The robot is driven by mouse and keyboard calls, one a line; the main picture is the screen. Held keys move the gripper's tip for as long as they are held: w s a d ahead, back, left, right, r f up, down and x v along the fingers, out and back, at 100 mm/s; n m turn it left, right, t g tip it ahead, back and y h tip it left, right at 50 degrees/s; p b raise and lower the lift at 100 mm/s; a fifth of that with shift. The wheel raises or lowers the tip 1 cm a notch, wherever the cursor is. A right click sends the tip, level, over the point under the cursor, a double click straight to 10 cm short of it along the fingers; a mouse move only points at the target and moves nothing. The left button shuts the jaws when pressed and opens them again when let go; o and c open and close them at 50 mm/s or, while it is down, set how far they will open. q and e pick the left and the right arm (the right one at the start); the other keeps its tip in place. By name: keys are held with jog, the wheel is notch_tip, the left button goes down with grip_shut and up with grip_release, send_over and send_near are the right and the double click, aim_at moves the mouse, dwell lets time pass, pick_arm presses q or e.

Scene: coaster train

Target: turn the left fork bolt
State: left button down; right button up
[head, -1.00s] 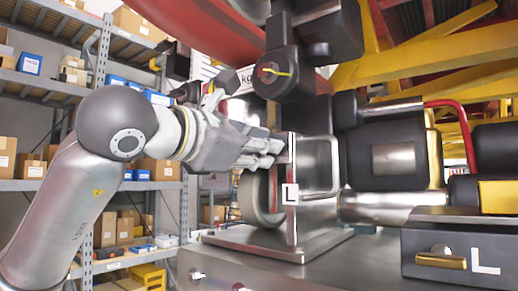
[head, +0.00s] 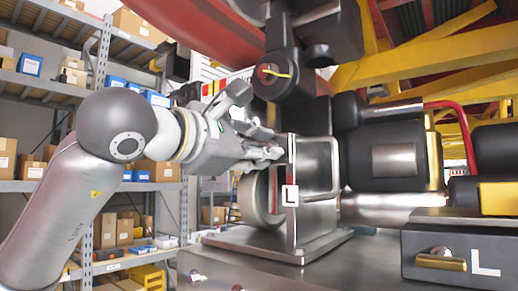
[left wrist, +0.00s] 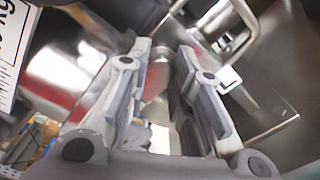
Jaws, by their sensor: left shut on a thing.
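My left gripper (head: 268,150) is at the upper left edge of the upright metal fork bracket (head: 318,165) marked with a white "L" label (head: 290,195). In the left wrist view, the gripper's two fingers (left wrist: 165,88) lie on either side of a metallic cylindrical piece, which looks like the left fork bolt (left wrist: 159,65). The gripper is shut on it. In the head view the bolt is hidden behind the fingers. A wheel (head: 253,198) stands just below the gripper, beside the bracket. My right gripper is not in view.
A dark housing with a yellow-marked knob (head: 272,71) hangs just above the gripper. A dark box with a brass handle (head: 441,260) and a second "L" stands at the lower right. Shelves with boxes (head: 125,170) fill the left background. Yellow beams (head: 455,60) cross the upper right.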

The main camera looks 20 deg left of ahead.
pick_arm(q)
jog(key=shift+d+f, duration=0.1)
jog(key=shift+f, duration=0.2)
jog(key=c, duration=1.7)
grip_release()
jog(key=o, duration=0.4)
jog(key=shift+s+r, duration=0.15)
jog(key=shift+r, duration=0.05)
jog(key=v, duration=1.2)
